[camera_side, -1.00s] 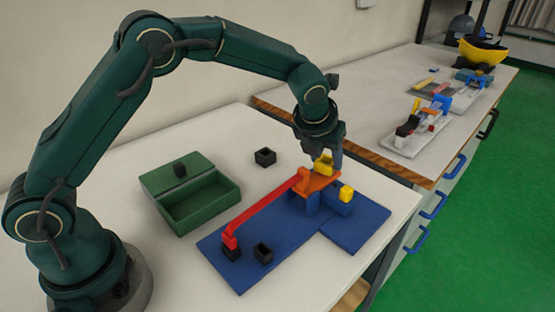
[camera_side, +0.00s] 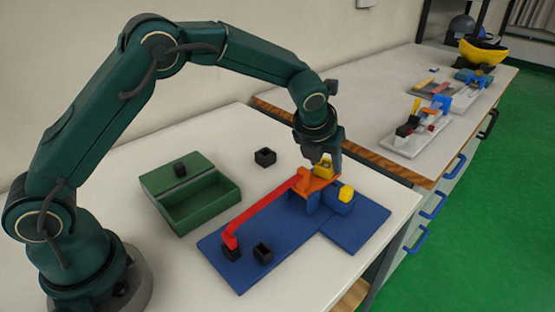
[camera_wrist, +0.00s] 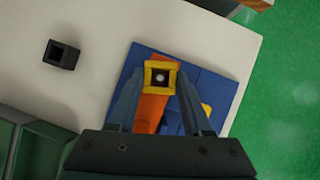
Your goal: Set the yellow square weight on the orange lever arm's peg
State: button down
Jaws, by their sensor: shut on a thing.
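The yellow square weight (camera_side: 323,170) is a hollow square block at the raised end of the orange lever arm (camera_side: 316,185). In the wrist view the weight (camera_wrist: 148,78) shows from above, with a pale round spot, likely the peg's top (camera_wrist: 160,76), inside its dark opening. I cannot tell how far down the weight sits or whether it touches the arm. My gripper (camera_side: 322,160) points down and is shut on the weight; its fingers (camera_wrist: 157,88) stand on either side of it in the wrist view. The orange arm (camera_wrist: 150,112) runs back beneath the gripper.
A red lever (camera_side: 262,212) slopes from the orange arm to a black block (camera_side: 232,254) on the blue base (camera_side: 358,232). A yellow block (camera_side: 346,194) sits close right of the gripper. Black hollow blocks (camera_side: 265,157) and a green box (camera_side: 238,190) stand left.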

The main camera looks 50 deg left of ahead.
jog(key=shift+f, duration=0.1)
jog(key=c, duration=0.6)
grip_release()
jog(key=v, duration=1.1)
